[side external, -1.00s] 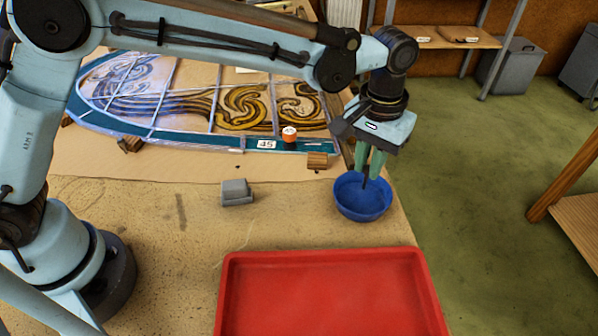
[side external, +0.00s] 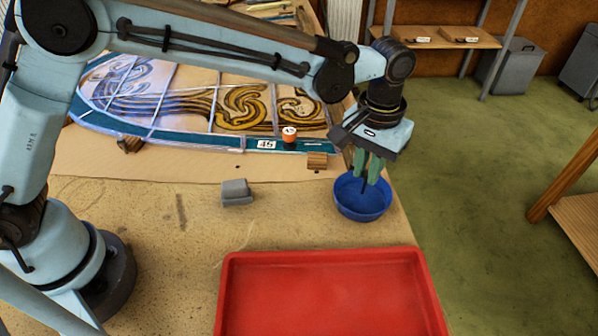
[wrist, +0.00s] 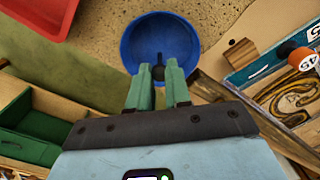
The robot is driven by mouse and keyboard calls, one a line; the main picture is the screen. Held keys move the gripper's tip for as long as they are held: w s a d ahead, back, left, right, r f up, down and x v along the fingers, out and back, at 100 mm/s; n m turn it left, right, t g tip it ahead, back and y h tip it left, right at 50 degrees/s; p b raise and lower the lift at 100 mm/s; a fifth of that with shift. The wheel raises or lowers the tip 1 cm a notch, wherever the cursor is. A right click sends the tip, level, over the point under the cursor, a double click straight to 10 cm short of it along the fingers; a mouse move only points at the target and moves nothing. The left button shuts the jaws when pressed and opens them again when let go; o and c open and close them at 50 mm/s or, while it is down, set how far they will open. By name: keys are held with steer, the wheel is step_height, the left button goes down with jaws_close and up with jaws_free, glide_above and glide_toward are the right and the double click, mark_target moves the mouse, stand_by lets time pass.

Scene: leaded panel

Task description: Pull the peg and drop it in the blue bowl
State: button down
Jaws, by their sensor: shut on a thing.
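The blue bowl (side external: 362,203) stands near the right edge of the bench, and it also shows in the wrist view (wrist: 135,45). My gripper (side external: 368,172) points down over the bowl, with its green fingertips at about rim height. In the wrist view my gripper (wrist: 159,73) is shut on the dark peg (wrist: 158,72), a small dark piece between the fingertips. In the side view the peg (side external: 364,185) juts down from the fingers over the bowl's inside. Most of the peg is hidden by the fingers.
A red tray (side external: 330,254) lies at the front of the bench. A grey block (side external: 236,192) sits left of the bowl on otherwise clear bench.

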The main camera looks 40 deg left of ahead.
steer(key=shift+f, duration=1.05)
stand_by(0.5)
steer(key=c, duration=1)
jaws_free()
step_height(320, 180, up, 11)
steer(key=s+a+r+t, duration=0.1)
steer(key=a+r, duration=0.3)
steer(key=a, duration=0.4)
steer(key=s+a+f+t, duration=0.2)
steer(key=s+a, duration=0.2)
steer(key=a, duration=0.1)
steer(key=s+a+f+t, duration=0.2)
steer(key=s+a, duration=0.2)
steer(key=a, duration=0.2)
steer(key=s+a+f+t, duration=0.2)
steer(key=s+a, duration=0.2)
steer(key=a, duration=0.2)
steer(key=shift+s+a, duration=0.25)
steer(key=shift+s, duration=0.05)
